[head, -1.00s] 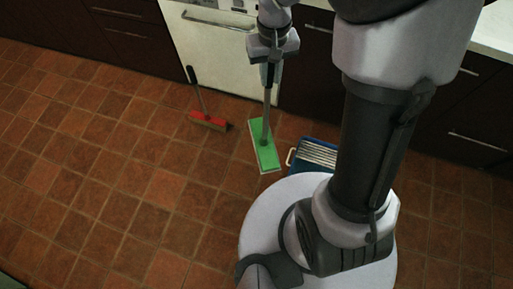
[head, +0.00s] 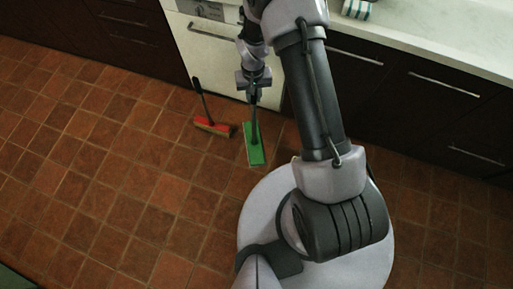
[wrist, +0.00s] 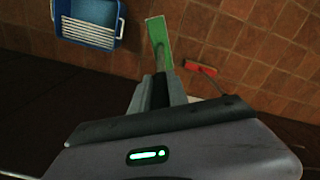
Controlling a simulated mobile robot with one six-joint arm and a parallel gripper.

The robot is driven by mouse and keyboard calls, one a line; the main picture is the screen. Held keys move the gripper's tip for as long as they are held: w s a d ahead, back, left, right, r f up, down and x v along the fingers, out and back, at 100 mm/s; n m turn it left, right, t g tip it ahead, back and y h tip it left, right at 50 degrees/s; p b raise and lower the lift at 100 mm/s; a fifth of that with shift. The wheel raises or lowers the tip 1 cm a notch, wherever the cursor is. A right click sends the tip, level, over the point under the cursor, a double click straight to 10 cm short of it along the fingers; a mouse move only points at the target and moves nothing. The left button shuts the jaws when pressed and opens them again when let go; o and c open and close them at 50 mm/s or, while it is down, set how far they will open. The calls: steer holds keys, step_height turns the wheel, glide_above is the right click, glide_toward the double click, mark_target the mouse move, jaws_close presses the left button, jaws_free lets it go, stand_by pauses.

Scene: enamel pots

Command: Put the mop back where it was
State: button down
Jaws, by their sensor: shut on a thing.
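The mop has a flat green head (head: 255,153) and a grey handle. In the head view it hangs nearly upright below my gripper (head: 254,90), in front of the white appliance. My gripper is shut on the mop's handle. In the wrist view the green head (wrist: 160,40) shows beyond the gripper fingers (wrist: 158,92). I cannot tell whether the head touches the floor. The red broom (head: 213,127) stands just left of the mop head, its dark handle leaning toward the appliance; its red head also shows in the wrist view (wrist: 200,66).
A blue bucket (wrist: 86,40) with a white ribbed wringer is on the floor in the wrist view; my arm hides it in the head view. The white appliance (head: 215,55) and dark cabinets (head: 420,95) line the back. The tiled floor at left is clear.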

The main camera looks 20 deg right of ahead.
steer(key=m+p, duration=0.1)
steer(key=p, duration=0.2)
glide_toward(254, 120)
steer(key=s+f, duration=0.5)
step_height(254, 120, down, 10)
steer(key=b, duration=0.3)
steer(key=shift+w+b, duration=0.15)
steer(key=shift+b, duration=0.25)
steer(key=shift+r, duration=0.1)
steer(key=c, duration=1.3)
jaws_free()
